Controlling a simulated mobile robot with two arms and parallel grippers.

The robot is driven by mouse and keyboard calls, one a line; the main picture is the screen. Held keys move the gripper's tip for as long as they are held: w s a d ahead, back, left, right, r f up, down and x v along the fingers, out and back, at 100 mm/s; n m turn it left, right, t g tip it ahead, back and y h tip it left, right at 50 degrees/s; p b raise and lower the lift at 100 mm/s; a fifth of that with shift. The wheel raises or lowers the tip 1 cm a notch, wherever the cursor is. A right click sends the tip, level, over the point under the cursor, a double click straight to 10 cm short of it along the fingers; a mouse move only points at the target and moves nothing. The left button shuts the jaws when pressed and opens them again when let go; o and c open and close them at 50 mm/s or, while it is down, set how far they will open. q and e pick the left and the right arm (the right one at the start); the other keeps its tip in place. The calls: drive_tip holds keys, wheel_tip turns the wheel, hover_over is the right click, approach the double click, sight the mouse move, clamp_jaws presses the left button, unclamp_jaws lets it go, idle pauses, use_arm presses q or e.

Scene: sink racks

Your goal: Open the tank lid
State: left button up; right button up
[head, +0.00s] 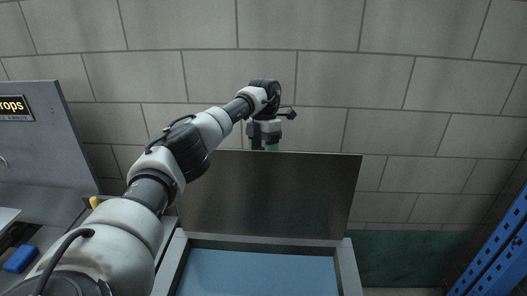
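The tank lid (270,198) is a dark, flat panel standing nearly upright at the back of the tank. The tank (348,268) has a light grey rim and is open on top, with a flat blue surface (255,275) inside. My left gripper (265,145) points down at the lid's top edge, seemingly just behind it. Its fingertips are hidden by the lid, so I cannot tell whether they touch it or how far apart they are. My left arm crosses over the tank's left side. My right gripper is out of view.
A grey panel with a sign (14,108) stands at the left. A blue object (19,258) lies below it. A blue perforated rack post (497,250) stands at the right. A tiled wall (420,110) closes off the back. The space above the tank's right side is clear.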

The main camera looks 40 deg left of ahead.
use_arm(q)
drive_tip(key=shift+w+a+f, duration=0.1)
drive_tip(key=shift+w+a, duration=0.05)
drive_tip(key=p+v, duration=0.1)
drive_tip(key=v, duration=0.6)
drive_tip(key=shift+r+p, duration=0.3)
idle(0.4)
